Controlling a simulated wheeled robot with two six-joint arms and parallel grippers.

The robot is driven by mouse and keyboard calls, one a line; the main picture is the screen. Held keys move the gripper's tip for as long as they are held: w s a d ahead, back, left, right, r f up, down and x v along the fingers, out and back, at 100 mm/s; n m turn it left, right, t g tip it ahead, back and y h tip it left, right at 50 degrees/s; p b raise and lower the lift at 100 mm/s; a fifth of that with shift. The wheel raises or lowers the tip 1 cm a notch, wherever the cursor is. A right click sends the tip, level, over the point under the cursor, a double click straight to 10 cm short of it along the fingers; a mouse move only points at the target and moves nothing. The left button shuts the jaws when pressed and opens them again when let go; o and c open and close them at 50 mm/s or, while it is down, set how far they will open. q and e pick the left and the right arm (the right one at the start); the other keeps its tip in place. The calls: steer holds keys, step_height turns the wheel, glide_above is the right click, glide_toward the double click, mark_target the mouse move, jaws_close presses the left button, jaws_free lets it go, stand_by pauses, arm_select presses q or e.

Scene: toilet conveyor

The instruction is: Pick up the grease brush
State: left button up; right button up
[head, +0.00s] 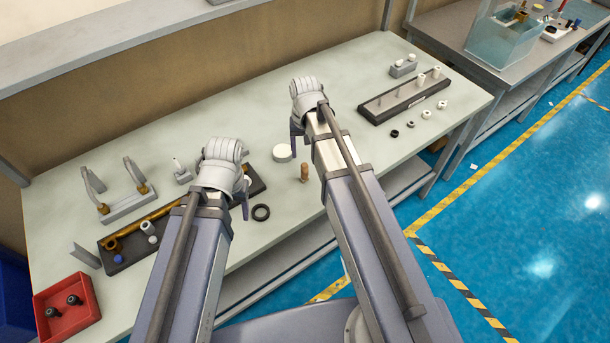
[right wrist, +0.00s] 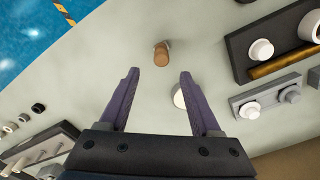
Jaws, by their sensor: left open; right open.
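The grease brush appears as a small upright object with a brown wooden handle (head: 304,172) near the table's front edge, between my two arms. It also shows in the right wrist view (right wrist: 161,54), beyond the fingertips and midway between them. My right gripper (head: 297,137) is above the table, behind and left of the brush in the head view. In the right wrist view its jaws (right wrist: 160,75) are open with nothing between them. My left gripper (head: 243,203) is over the table to the left of the brush. Its fingers are partly hidden by the arm.
A round white tin (head: 282,153) stands close behind the brush. A dark tray with a brass rod (head: 150,222), a red bin (head: 67,309) and a pegged block (head: 404,98) stand further out.

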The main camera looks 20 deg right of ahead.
mark_target(305, 165)
arm_select(q)
steer(key=shift+f+b, duration=3.95)
steer(key=shift+f, duration=0.05)
arm_select(e)
steer(key=shift+s+a+f, duration=0.1)
steer(key=shift+s+f, duration=0.1)
steer(key=shift+f, duration=1.8)
steer(key=shift+s+a+f, duration=0.1)
steer(key=shift+s+f, duration=0.05)
steer(key=shift+f, duration=1.8)
arm_select(q)
steer(key=shift+r, duration=0.1)
arm_select(e)
steer(key=shift+r, duration=0.1)
jaws_close()
